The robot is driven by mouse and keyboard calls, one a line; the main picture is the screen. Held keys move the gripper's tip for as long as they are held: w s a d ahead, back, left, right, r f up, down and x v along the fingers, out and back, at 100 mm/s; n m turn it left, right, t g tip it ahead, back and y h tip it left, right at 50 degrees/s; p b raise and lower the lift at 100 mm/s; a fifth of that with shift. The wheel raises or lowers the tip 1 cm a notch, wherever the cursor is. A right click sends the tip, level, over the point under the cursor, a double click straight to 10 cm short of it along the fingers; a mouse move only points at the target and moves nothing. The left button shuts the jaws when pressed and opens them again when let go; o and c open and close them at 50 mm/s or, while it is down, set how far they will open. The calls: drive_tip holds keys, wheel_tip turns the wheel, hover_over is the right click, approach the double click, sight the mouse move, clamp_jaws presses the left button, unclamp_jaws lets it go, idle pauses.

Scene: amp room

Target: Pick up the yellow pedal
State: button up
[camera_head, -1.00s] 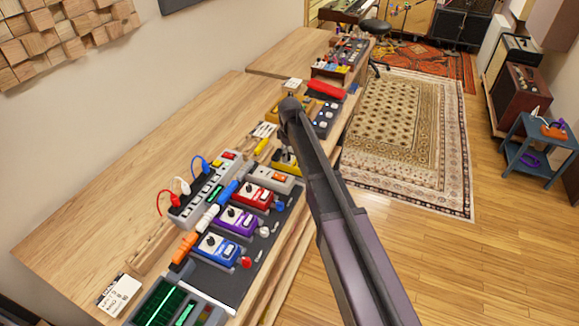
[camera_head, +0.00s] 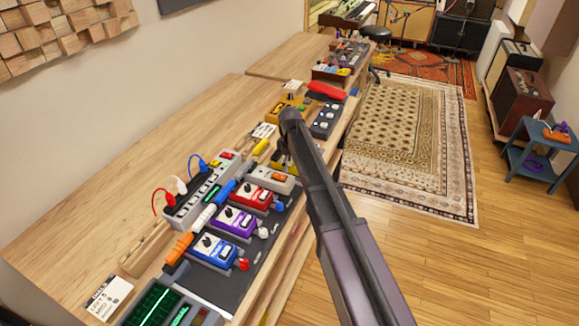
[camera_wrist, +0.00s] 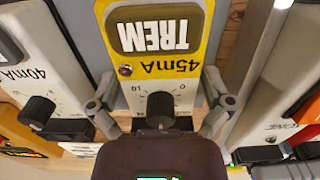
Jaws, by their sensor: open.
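The yellow pedal (camera_wrist: 150,70) fills the middle of the wrist view, with a dark TREM label, a "45mA" marking and a black knob. My gripper (camera_wrist: 162,104) is open, with one finger at each side of the pedal's knob end. Whether the fingers touch its sides I cannot tell. In the head view my gripper (camera_head: 284,157) is down at the pedalboard, mostly behind my arm, and the yellow pedal there is largely hidden.
Red (camera_head: 250,198), purple (camera_head: 233,220) and blue (camera_head: 214,250) pedals stand in a row on the dark board. A grey power strip (camera_head: 203,190) with cables lies to their left. A pale pedal (camera_wrist: 40,75) sits close beside the yellow one. The desk's left part is clear.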

drive_tip(key=c, duration=1.1)
drive_tip(key=shift+o, duration=0.2)
drive_tip(key=shift+r, duration=0.1)
wheel_tip(320, 180, up, 10)
drive_tip(key=p, duration=1)
drive_tip(key=shift+s, duration=0.1)
idle(0.7)
